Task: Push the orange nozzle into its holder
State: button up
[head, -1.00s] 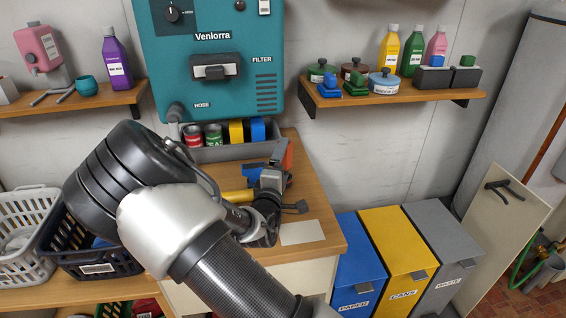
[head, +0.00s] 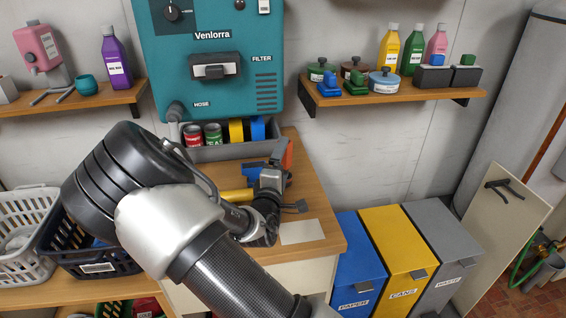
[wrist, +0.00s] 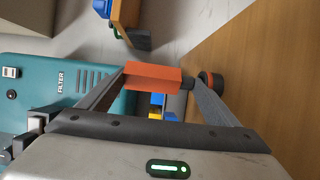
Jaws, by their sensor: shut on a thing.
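The orange nozzle (wrist: 152,77) is between my fingertips in the wrist view, with a dark stub on its right end. My gripper (wrist: 155,80) is shut on it. In the head view the nozzle (head: 287,155) shows as a small orange piece at the far side of my gripper (head: 280,164), above the wooden counter. A dark round piece (wrist: 212,84) at the counter surface lies just beyond the stub in the wrist view. It may be the holder. A finger partly covers it, and I cannot tell whether the stub touches it.
The wooden counter (head: 315,213) carries a pale sheet (head: 302,231). A grey bin (head: 188,154) with cans and coloured blocks stands behind, below the teal machine (head: 213,100). Blue, yellow and grey waste bins (head: 395,240) stand right of the counter.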

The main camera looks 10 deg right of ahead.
jog(key=shift+s+a+f, duration=0.2)
jog(key=shift+f, duration=0.45)
jog(key=shift+s+a+f, duration=0.2)
jog(key=shift+f, duration=0.45)
jog(key=shift+w+g+y, duration=0.1)
jog(key=shift+g+y, duration=0.2)
dwell(1.0)
jog(key=shift+f, duration=0.25)
dwell(0.4)
jog(key=r+p, duration=0.3)
jog(key=p, duration=0.1)
jog(key=r+p, duration=0.1)
jog(key=r, duration=0.1)
jog(key=shift+w+r+p, duration=0.3)
jog(key=shift+w+p, duration=0.05)
jog(key=shift+p, duration=0.05)
jog(key=s+r+n+y+p, duration=0.1)
jog(key=s+y+p, duration=0.1)
jog(key=s, duration=0.1)
jog(key=s+d+r+n+t+y+p, duration=0.1)
jog(key=s+n+y+p, duration=0.1)
jog(key=s, duration=0.1)
jog(key=s+r+n+y+p, duration=0.1)
jog(key=s+r+y+p, duration=0.1)
jog(key=shift+s+d+n, duration=0.3)
jog(key=shift+s+d, duration=0.1)
